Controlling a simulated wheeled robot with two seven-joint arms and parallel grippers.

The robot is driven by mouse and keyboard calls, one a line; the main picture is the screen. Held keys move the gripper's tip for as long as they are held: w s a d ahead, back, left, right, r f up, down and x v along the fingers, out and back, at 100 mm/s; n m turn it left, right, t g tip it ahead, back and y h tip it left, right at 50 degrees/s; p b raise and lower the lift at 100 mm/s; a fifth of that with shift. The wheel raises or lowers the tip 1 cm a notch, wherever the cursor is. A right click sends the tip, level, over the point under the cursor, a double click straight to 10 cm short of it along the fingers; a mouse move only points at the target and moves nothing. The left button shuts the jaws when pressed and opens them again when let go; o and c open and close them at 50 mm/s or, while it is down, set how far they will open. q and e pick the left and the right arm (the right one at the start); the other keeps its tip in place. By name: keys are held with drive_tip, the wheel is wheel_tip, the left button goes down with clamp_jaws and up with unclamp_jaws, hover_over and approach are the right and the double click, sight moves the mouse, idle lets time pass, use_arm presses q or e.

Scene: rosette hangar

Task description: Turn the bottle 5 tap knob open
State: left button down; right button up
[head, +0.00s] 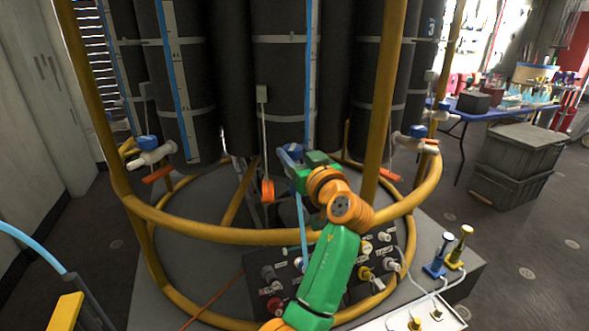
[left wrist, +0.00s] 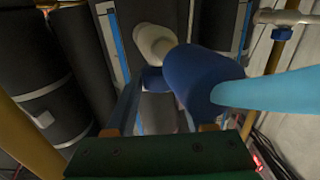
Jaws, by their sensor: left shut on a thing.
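My left gripper (head: 292,165) is at the front of the dark bottles in the head view, at the end of my green and orange arm. In the left wrist view its jaws (left wrist: 160,115) are closed around a small dark blue knob (left wrist: 152,80), which I take for the tap knob. Behind it is a white tap body (left wrist: 154,42). A larger blue cylinder (left wrist: 205,85) with a light blue hose (left wrist: 275,92) covers part of the right finger. The bottle's number is not visible, and my gripper hides most of this tap in the head view. My right gripper is not seen.
A yellow ring frame (head: 210,232) and uprights surround the bottles. Other white taps with blue tops stand at left (head: 152,155) and right (head: 412,138). An orange handle (head: 267,190) hangs left of my gripper. A valve panel (head: 375,270) lies below. Dark crates (head: 520,160) stand at right.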

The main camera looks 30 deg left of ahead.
use_arm(q)
drive_tip(key=shift+n+g+y+b, duration=0.3)
drive_tip(key=shift+g, duration=0.1)
drive_tip(key=shift+r, duration=0.15)
drive_tip(key=shift+c, duration=1.3)
unclamp_jaws()
drive_tip(key=shift+w, duration=0.1)
drive_tip(key=b+v, duration=0.2)
drive_tip(key=v, duration=0.5)
drive_tip(key=shift+f, duration=0.2)
